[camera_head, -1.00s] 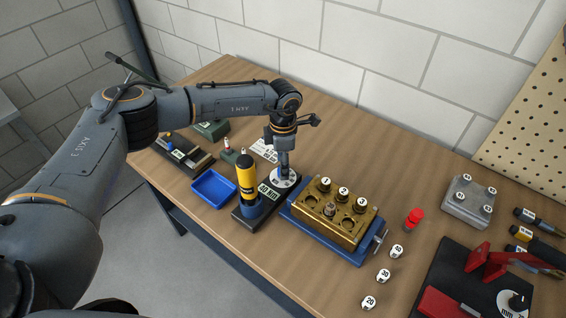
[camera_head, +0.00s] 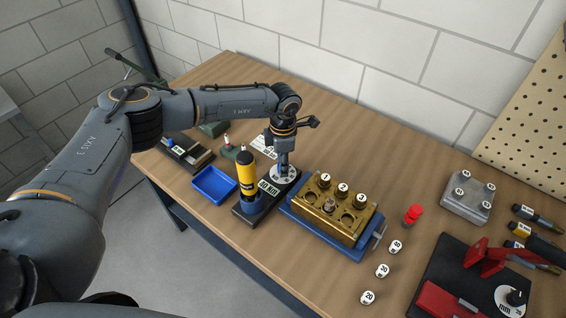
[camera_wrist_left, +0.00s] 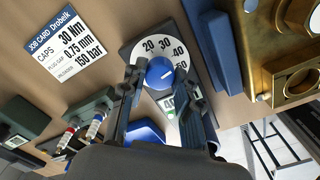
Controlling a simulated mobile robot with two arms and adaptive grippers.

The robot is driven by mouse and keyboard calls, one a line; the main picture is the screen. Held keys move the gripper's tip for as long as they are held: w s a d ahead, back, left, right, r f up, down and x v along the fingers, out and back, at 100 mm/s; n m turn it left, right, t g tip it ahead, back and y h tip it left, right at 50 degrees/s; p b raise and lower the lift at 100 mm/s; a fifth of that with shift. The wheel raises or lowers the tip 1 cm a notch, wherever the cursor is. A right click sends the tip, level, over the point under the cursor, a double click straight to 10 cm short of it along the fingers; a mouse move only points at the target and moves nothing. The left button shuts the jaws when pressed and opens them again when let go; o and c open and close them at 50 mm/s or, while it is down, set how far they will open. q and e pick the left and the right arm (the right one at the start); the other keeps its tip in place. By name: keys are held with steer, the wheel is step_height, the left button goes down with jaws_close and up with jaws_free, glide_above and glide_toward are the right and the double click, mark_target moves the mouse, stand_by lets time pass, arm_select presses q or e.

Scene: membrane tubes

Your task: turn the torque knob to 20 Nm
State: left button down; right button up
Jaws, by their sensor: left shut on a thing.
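In the left wrist view the blue torque knob (camera_wrist_left: 158,77) sits on a white dial (camera_wrist_left: 150,47) marked 20, 30, 40 and 50. A short white mark on the knob points to the right side of the picture, nearer the 50 than the 20; its exact reading is unclear. My left gripper (camera_wrist_left: 161,88) has a finger on each side of the knob and is shut on it. In the head view my left gripper (camera_head: 281,164) reaches down onto the white dial (camera_head: 291,179), hiding the knob. My right gripper is not in view.
A yellow-and-black tool (camera_head: 246,177) stands close left of the dial, near a blue tray (camera_head: 213,184). A brass block (camera_head: 350,228) in a blue vise is close on the right. A job card (camera_wrist_left: 66,42) reads 30 Nm for caps.

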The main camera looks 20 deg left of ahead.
arm_select(q)
steer(key=shift+n, duration=0.3)
steer(key=n+b, duration=0.1)
steer(key=n, duration=0.2)
steer(key=shift+f+b, duration=0.1)
steer(key=shift+b, duration=0.25)
steer(key=n+b, duration=0.1)
steer(key=n, duration=0.3)
steer(key=shift+b, duration=0.4)
steer(key=n+b, duration=0.1)
steer(key=n, duration=0.4)
steer(key=shift+n+b, duration=0.65)
steer(key=shift+n, duration=1.05)
steer(key=c, duration=1)
jaws_free()
